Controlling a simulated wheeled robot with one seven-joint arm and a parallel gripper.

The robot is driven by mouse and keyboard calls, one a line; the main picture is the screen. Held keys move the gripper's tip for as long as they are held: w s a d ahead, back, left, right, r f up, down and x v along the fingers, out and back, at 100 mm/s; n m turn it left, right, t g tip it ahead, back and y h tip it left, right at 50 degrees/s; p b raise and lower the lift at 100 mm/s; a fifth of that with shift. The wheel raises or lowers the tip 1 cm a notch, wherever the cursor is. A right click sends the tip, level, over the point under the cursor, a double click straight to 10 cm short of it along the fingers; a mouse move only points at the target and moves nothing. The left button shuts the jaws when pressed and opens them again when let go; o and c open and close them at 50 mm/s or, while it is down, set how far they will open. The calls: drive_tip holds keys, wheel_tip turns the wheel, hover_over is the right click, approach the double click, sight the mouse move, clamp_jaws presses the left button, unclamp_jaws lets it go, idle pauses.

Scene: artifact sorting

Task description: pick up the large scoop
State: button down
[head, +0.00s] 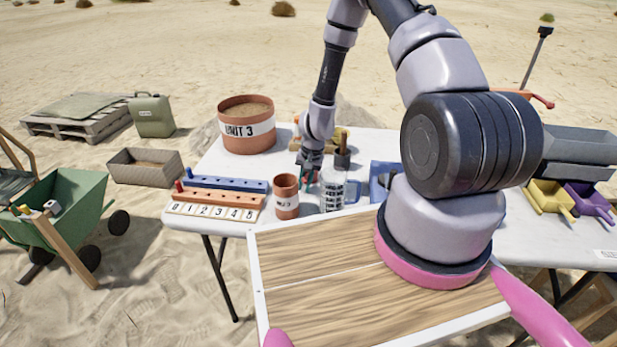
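A yellow scoop-shaped piece (548,198) and a purple scoop-shaped piece (588,200) lie at the right, in front of a grey bin. A blue piece (380,182) stands on the white table, partly hidden by my arm; I cannot tell its full shape. I cannot tell which of these is the large scoop. My gripper (308,182) points down over the white table, behind a small terracotta pot (286,197) and a clear measuring jug (333,191). Its fingertips are small and partly hidden, so its opening and any contents are unclear.
A white table (205,222) carries a large UNIT 3 pot (247,127) and a numbered peg rack (212,210). A grey bin (580,145) stands at right. A green wheelbarrow (70,200) and a crate (145,170) are on the sand at left.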

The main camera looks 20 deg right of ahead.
drive_tip(key=shift+r, duration=0.1)
wheel_tip(320, 180, up, 10)
drive_tip(key=shift+f, duration=0.1)
idle(0.7)
